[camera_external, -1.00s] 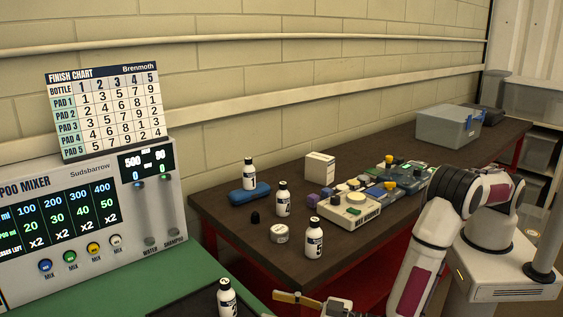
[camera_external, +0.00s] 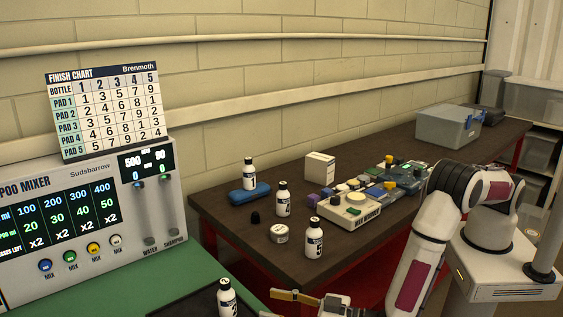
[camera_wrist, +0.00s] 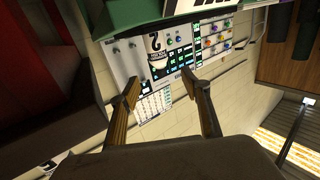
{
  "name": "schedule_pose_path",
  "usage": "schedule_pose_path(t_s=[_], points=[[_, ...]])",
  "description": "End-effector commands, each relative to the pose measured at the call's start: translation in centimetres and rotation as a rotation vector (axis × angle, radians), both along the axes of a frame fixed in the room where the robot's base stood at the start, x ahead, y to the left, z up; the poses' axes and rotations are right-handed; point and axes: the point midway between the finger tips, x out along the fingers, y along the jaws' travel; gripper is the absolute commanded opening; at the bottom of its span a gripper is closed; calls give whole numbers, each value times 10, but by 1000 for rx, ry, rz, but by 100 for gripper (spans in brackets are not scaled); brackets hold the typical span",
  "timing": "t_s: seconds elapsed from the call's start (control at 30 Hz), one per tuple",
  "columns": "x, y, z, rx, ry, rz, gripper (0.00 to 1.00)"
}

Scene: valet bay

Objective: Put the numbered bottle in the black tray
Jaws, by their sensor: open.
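Several white bottles with black caps and dark number labels show in the external view. One bottle (camera_external: 249,174) stands by a blue pad, another bottle (camera_external: 283,202) is to its right, and a third bottle (camera_external: 314,240) is nearer the bench front. A further bottle (camera_external: 227,298) is at the bottom edge, at a dark tray (camera_external: 178,308) that is mostly cut off. My gripper (camera_external: 275,293) is right of that bottle, apart from it and partly cut off. In the wrist view, my gripper (camera_wrist: 160,84) has its yellowish fingers spread, with nothing between them.
The shampoo mixer (camera_external: 85,215) stands left on a green surface (camera_external: 205,270), with the finish chart (camera_external: 110,110) above it. On the brown bench are a white carton (camera_external: 320,167), a small round tin (camera_external: 279,233), a black cap (camera_external: 255,218) and a grey bin (camera_external: 448,128).

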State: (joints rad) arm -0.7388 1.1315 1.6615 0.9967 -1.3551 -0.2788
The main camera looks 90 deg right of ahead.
Motion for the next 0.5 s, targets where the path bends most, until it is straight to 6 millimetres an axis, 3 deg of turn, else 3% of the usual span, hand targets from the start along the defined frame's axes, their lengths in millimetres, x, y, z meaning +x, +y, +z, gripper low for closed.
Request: schedule_pose_path(t_s=[0.5], points=[[32,-10,76,142,126,113,47]])
